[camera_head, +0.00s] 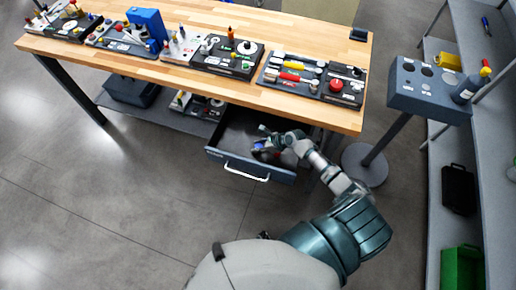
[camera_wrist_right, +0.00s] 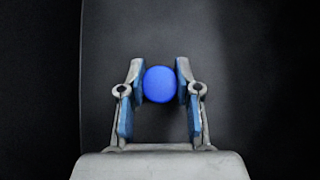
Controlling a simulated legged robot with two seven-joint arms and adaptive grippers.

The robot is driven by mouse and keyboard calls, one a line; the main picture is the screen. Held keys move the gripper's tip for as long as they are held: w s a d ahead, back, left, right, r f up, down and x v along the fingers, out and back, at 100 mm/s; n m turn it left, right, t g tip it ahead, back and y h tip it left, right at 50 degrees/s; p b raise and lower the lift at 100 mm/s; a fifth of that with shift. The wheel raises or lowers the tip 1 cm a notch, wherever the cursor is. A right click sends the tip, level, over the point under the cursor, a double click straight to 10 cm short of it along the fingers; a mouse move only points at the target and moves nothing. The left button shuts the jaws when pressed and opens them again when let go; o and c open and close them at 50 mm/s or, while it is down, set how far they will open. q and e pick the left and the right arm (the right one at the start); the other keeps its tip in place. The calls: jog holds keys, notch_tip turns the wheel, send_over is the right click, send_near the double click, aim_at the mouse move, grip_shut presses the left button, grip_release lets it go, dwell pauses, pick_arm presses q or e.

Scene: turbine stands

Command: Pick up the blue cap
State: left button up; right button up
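The blue cap (camera_wrist_right: 160,85) shows as a round, bright blue disc in the right wrist view. It lies between the fingertips of my right gripper (camera_wrist_right: 160,82), whose blue-padded fingers stand on either side of it. The pads are at or very near the cap's sides, and I cannot tell whether they press on it. In the head view my right gripper (camera_head: 268,144) reaches into the open drawer (camera_head: 228,141) under the workbench. A small blue spot there may be the cap or a finger pad. My left gripper is not in view.
The wooden workbench (camera_head: 215,80) above the drawer carries several boards with parts. The drawer's handle (camera_head: 246,174) faces the open floor. A grey pedestal stand (camera_head: 430,92) is at the right, beside a shelf with a green bin (camera_head: 462,268) and a black case (camera_head: 459,189).

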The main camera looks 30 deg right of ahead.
aim_at(258, 146)
jog(key=shift+s+d+f, duration=0.1)
jog(key=shift+d+f, duration=0.05)
jog(key=shift+f, duration=0.05)
jog(key=shift+a+r, duration=0.35)
jog(key=r, duration=0.1)
jog(key=r+p, duration=0.1)
jog(key=r, duration=0.3)
jog(key=shift+a, duration=0.3)
jog(key=r, duration=0.2)
jog(key=r+p, duration=0.1)
jog(key=r, duration=0.1)
jog(key=shift+d, duration=0.25)
jog(key=shift+d+r, duration=0.25)
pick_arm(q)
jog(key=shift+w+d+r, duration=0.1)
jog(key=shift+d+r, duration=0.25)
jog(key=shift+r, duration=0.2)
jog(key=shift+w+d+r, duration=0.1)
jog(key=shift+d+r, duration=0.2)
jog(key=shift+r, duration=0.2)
pick_arm(e)
jog(key=shift+a, duration=0.2)
